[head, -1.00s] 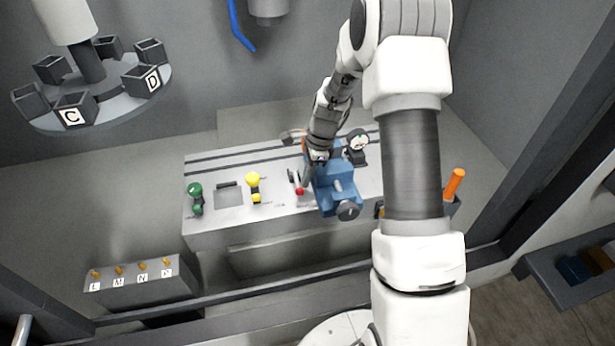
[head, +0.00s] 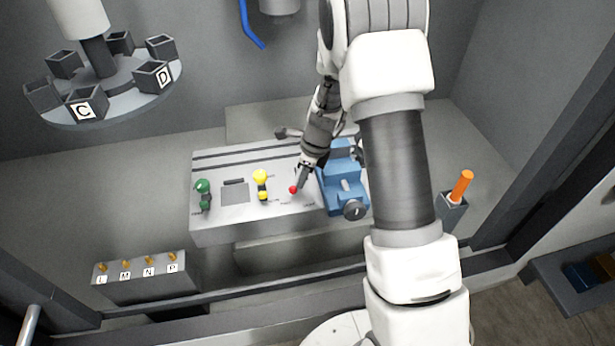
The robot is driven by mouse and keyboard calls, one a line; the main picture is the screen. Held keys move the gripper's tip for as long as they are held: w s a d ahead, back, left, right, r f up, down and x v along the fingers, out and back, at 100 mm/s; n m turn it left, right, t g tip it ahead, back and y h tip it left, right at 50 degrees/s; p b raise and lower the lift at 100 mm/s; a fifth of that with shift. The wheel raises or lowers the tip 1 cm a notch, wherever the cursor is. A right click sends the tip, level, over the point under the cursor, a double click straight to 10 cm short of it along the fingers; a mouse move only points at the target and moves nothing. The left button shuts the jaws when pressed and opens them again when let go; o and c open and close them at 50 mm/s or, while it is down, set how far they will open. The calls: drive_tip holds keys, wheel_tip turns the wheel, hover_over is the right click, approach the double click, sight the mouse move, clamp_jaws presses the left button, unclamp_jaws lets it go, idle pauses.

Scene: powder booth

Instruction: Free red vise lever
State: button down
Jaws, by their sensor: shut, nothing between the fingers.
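The red knob of the vise lever (head: 293,189) shows on the grey bench, just left of the blue vise (head: 343,183). My gripper (head: 301,184) is shut and empty. It points down at the red knob from above right, with its tips at or very near it. I cannot tell whether they touch. My arm hides part of the vise and the bench behind it.
A yellow-knobbed lever (head: 261,184) and a green-knobbed lever (head: 203,193) stand on the bench (head: 226,219) to the left. An orange-handled tool (head: 462,185) stands in a holder at right. A carousel of bins (head: 112,90) hangs at upper left. A lettered peg block (head: 147,283) sits at lower left.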

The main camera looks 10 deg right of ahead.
drive_tip(key=shift+a, duration=0.4)
idle(0.3)
drive_tip(key=shift+r, duration=0.1)
